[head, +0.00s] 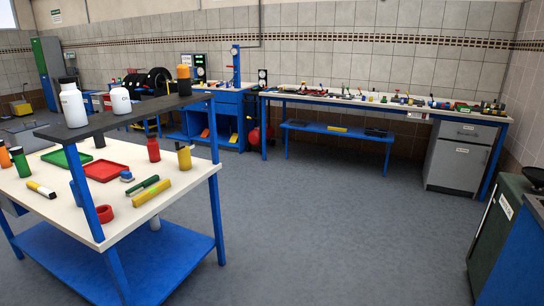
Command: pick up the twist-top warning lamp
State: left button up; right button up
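I cannot pick out the twist-top warning lamp for certain. A small dark cylinder with an orange top (184,80) stands upright at the right end of the dark raised shelf (100,121) and may be it. Below it, a yellow canister with a dark top (184,158) stands on the white worktop. A small blue and grey piece (126,176) lies left of the canister. Neither of my grippers is in view.
The near workbench (140,217) has blue legs and a lower shelf. A long tool bench (390,104) lines the back wall. Open grey floor (330,220) lies right.

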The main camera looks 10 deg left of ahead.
aim_at(185, 85)
jog(key=i+u, duration=0.15)
jog(key=i, duration=0.3)
jog(key=i+u, duration=0.15)
jog(key=i, duration=0.35)
jog(key=i+l+u, duration=0.15)
jog(key=i, duration=0.3)
jog(key=i+l+u, duration=0.15)
jog(key=i, duration=0.35)
